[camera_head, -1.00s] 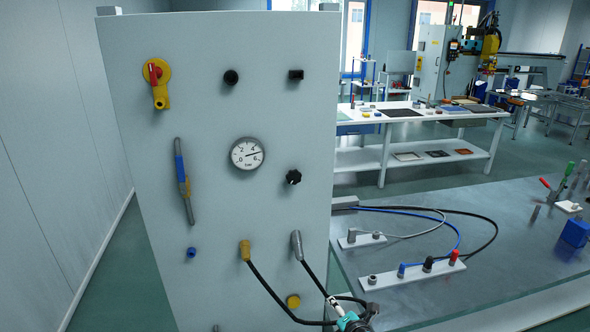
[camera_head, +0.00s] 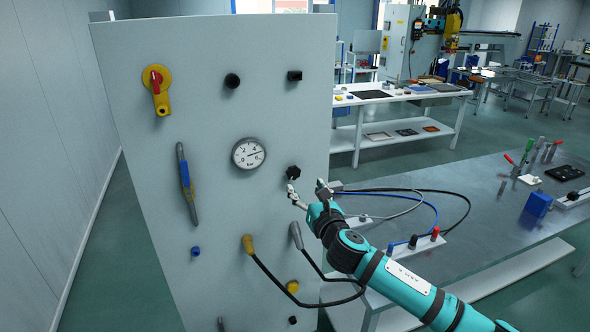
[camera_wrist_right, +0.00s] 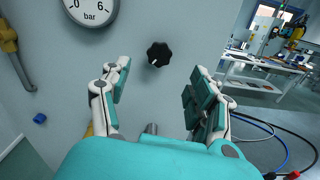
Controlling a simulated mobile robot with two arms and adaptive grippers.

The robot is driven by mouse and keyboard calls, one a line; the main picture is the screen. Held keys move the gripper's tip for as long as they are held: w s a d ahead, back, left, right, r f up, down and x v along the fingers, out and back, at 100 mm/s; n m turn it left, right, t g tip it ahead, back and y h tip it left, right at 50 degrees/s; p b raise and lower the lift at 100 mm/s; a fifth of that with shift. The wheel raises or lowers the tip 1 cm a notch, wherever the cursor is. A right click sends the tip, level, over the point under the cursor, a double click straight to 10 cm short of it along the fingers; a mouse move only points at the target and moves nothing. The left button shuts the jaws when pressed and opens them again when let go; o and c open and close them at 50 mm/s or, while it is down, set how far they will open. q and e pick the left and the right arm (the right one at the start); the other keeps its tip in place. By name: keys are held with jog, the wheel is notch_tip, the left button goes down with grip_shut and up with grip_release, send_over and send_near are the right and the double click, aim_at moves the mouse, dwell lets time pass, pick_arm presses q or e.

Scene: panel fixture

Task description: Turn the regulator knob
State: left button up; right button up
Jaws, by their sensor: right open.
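The black lobed regulator knob (camera_head: 293,172) sits on the grey panel, to the right of and slightly below the pressure gauge (camera_head: 248,153). My right gripper (camera_head: 307,191) is open and empty just below and in front of the knob in the head view. In the right wrist view the knob (camera_wrist_right: 159,54) shows between and beyond the two spread fingers (camera_wrist_right: 160,80), touched by neither. The gauge (camera_wrist_right: 92,12) shows there at upper left, partly cut off. My left gripper is not in view.
The panel (camera_head: 130,210) also bears a yellow-and-red switch (camera_head: 158,88), a blue-gripped lever (camera_head: 187,184), and hoses on yellow (camera_head: 248,244) and grey (camera_head: 297,236) connectors below my right gripper. A metal table (camera_head: 480,215) with cables and fittings stands at right.

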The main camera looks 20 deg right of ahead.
aim_at(294, 173)
jog(key=w+p, duration=0.1)
jog(key=w, duration=0.6)
jog(key=shift+w, duration=0.35)
jog(key=shift+w+a, duration=0.2)
jog(key=shift+w, duration=0.45)
jog(key=c, duration=1.2)
